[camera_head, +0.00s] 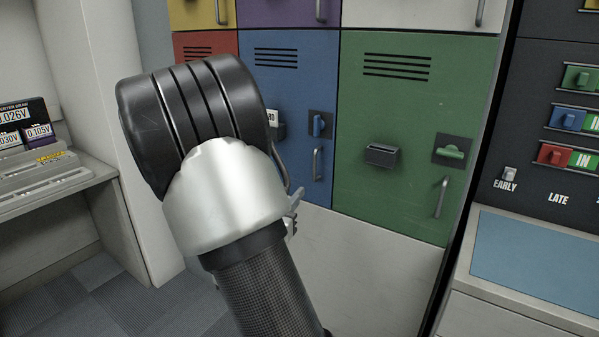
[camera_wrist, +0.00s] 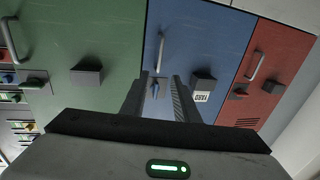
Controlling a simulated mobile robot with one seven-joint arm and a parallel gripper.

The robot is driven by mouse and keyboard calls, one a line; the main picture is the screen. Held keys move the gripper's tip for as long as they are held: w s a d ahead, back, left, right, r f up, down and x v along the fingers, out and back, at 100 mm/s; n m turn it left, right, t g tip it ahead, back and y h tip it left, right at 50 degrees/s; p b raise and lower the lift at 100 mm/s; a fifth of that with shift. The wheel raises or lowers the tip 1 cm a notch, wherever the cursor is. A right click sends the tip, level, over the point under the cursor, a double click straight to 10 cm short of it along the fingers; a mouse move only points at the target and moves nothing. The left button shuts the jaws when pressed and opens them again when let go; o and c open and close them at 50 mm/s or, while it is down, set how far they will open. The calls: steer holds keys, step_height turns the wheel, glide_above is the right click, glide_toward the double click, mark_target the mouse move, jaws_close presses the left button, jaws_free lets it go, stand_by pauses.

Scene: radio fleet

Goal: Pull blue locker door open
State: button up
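The blue locker door (camera_head: 298,85) is shut, flush with its neighbours. It has a vertical bar handle (camera_head: 317,164) and, above it, a blue latch (camera_head: 319,125) standing upright. My arm hides the door's left and lower left parts. In the wrist view, which is turned over, the blue door (camera_wrist: 205,40) fills the middle. My gripper (camera_wrist: 160,82) is open and empty, its two fingers apart and pointing at the door. The latch (camera_wrist: 155,90) shows between the fingers, and the handle (camera_wrist: 159,52) lies beyond their tips. Contact with either cannot be told.
A green locker door (camera_head: 400,110) is on the right, with its own handle (camera_head: 441,197) and a sideways latch (camera_head: 448,152). A red door (camera_wrist: 275,70) is on the other side. A console (camera_head: 545,250) stands at far right and a grey bench (camera_head: 50,190) at left.

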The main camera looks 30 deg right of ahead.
mark_target(314, 165)
steer(key=b+x, duration=0.1)
steer(key=x, duration=1.5)
jaws_close()
